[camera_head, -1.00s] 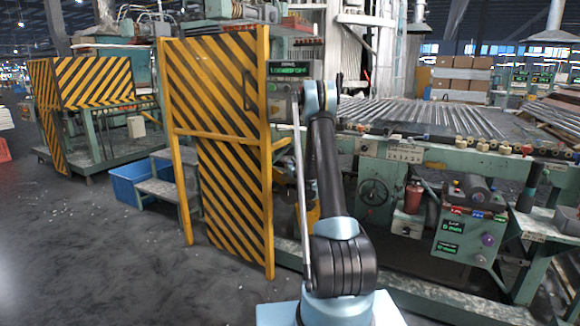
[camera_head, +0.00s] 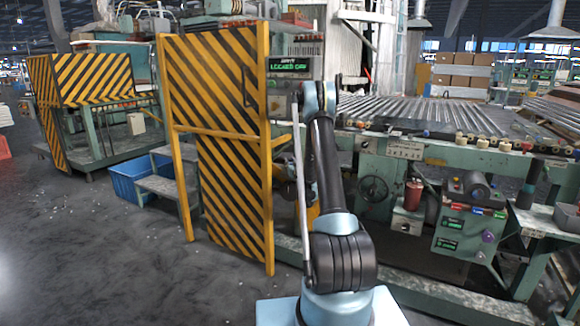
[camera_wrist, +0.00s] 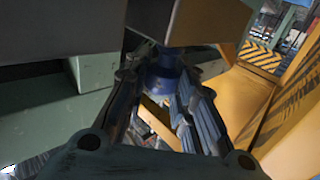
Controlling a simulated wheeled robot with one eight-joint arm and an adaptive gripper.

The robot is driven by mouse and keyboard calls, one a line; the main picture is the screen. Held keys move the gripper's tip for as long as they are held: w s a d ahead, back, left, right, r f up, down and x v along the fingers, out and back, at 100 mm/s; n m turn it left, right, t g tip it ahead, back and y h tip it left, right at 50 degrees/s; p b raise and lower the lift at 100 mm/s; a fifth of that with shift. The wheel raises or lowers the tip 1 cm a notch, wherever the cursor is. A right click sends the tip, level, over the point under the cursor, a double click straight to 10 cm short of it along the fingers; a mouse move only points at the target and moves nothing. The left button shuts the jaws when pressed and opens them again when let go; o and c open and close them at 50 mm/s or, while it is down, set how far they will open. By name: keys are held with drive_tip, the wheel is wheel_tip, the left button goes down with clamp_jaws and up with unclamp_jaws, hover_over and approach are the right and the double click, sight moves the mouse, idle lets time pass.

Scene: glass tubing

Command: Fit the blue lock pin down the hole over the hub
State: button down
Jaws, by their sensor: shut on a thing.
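In the wrist view, my gripper (camera_wrist: 164,92) is shut on the blue lock pin (camera_wrist: 163,66). I cannot tell whether the pin is in a hole. The hole and the hub cannot be made out in either view. In the head view, my arm reaches up beside the striped gate, and the gripper itself is hidden behind the arm's upper end.
A yellow-and-black striped gate (camera_head: 215,90) stands left of my arm. A handwheel (camera_head: 373,189) and a control box (camera_head: 466,232) are to the right. In the wrist view, a yellow frame (camera_wrist: 235,100) is close on the right.

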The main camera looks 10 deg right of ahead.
drive_tip(key=shift+f, duration=0.6)
drive_tip(key=c, duration=1.2)
unclamp_jaws()
drive_tip(key=shift+c, duration=0.2)
drive_tip(key=s+d, duration=0.1)
drive_tip(key=s, duration=0.6)
drive_tip(key=shift+s, duration=0.2)
